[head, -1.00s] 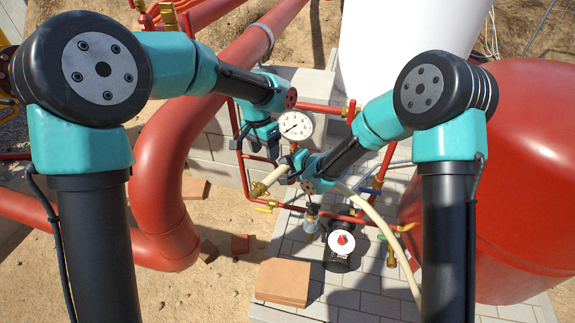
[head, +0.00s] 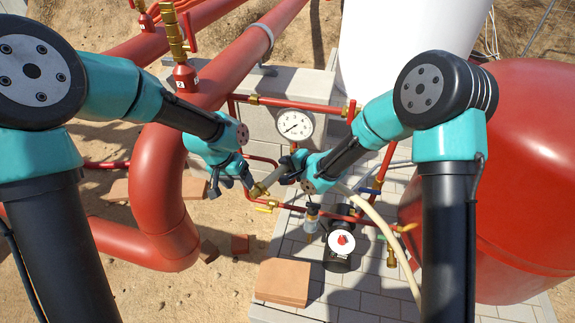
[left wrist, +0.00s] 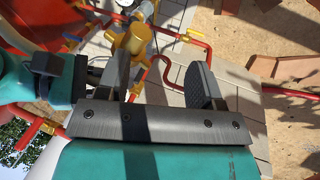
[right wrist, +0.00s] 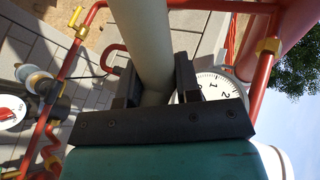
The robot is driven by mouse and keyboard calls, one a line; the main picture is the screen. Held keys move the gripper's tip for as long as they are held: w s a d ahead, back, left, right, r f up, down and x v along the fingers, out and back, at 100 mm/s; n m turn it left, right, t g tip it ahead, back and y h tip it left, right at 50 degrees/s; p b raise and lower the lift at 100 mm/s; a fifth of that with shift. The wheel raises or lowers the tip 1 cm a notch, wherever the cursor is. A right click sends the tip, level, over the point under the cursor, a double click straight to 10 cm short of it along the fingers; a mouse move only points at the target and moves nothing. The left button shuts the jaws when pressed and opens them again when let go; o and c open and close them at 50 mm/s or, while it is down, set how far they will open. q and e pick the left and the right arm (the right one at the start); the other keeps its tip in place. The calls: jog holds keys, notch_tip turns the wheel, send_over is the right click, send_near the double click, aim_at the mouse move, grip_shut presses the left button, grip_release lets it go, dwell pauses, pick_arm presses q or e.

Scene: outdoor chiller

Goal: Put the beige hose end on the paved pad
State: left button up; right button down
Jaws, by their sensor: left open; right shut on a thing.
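The beige hose (head: 385,232) curves up from the lower right to my right gripper (head: 292,172), which is shut on it near its end. The right wrist view shows the hose (right wrist: 142,45) between both fingers (right wrist: 150,88). Its brass end (head: 257,190) points down-left, in the air above the ground and pad. My left gripper (head: 231,186) is open, just left of the brass end. In the left wrist view a brass fitting (left wrist: 133,45) shows beyond the left finger; contact cannot be told. The grey paved pad (head: 375,302) lies below.
A pressure gauge (head: 294,125) and red pipes (head: 290,103) stand behind the grippers. A red tank (head: 500,180) stands at right. Pavers in front are bare.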

pick_arm(q)
jog(key=s+a+f+n, duration=0.4)
jog(key=s+f, duration=0.3)
jog(key=f, duration=0.1)
jog(key=s+a+f+n, duration=0.3)
jog(key=s+a+f, duration=0.1)
jog(key=s+f, duration=0.35)
notch_tip(320, 180, down, 10)
jog(key=s+m, duration=0.2)
jog(key=shift+s+f+t, duration=0.15)
jog(key=shift+f+t, duration=0.1)
jog(key=shift+t, duration=0.05)
pick_arm(e)
jog(key=s+d+f+m+t+h, duration=0.1)
jog(key=d+f+m+h, duration=0.3)
jog(key=d+f, duration=0.6)
jog(key=s+d+f+m+t+h, duration=0.1)
jog(key=d+f+m+t+h, duration=0.2)
jog(key=d+f, duration=0.7)
jog(key=d+m+h, duration=0.1)
jog(key=m+h, duration=0.1)
jog(key=m, duration=0.1)
jog(key=shift+s+m+t+h, duration=0.25)
jog(key=shift+m+t+h, duration=0.05)
jog(key=shift+t, duration=0.1)
jog(key=shift+d, duration=0.1)
